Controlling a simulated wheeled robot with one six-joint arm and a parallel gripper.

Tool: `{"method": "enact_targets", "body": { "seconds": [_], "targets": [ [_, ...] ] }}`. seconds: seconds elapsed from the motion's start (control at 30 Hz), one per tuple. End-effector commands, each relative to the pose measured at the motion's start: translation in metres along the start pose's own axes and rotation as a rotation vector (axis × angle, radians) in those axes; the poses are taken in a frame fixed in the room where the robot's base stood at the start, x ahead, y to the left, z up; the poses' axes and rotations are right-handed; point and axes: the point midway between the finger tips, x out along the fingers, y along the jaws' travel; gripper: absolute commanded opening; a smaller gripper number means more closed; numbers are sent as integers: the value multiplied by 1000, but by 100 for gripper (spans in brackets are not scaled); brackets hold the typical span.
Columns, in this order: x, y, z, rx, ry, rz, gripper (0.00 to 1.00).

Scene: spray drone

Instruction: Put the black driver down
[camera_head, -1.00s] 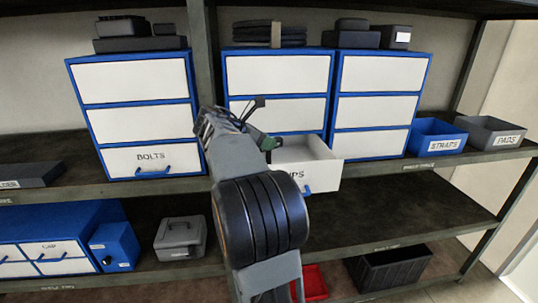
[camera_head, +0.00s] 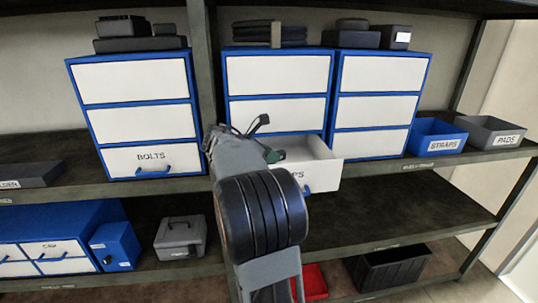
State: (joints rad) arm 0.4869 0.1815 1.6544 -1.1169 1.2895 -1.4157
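My arm reaches up through the middle of the view to the shelf. My gripper (camera_head: 238,140) is at its far end, in front of the cabinet post and left of an open white drawer (camera_head: 318,172). A small dark piece on a thin stem shows by the gripper's tip, with a dark green bit lower down. I cannot tell whether either belongs to the black driver. The fingers are mostly hidden behind my arm, so their opening does not show. The drawer's label is partly covered and ends in "PS".
A closed BOLTS drawer (camera_head: 150,160) is left of my arm. A blue STRAPS bin (camera_head: 437,138) and a grey PADS bin (camera_head: 490,133) stand at right. Bare shelf (camera_head: 420,210) lies at right.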

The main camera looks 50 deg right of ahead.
Motion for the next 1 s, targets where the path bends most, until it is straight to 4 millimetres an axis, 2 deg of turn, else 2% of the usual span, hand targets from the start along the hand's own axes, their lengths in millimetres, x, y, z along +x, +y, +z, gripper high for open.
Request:
{"method": "enact_targets", "body": {
  "seconds": [0.03, 0.23, 0.57, 0.67, 1.0],
  "targets": [
    [0, 0, 0, 0, 0, 0, 34],
    [0, 0, 1, 0, 0, 0, 53],
    [-4, 0, 4, 1, -1, 1, 53],
    [-17, 1, 4, 1, -1, 5, 53],
    [-82, 1, 3, 0, 0, 5, 53]
  ]
}}
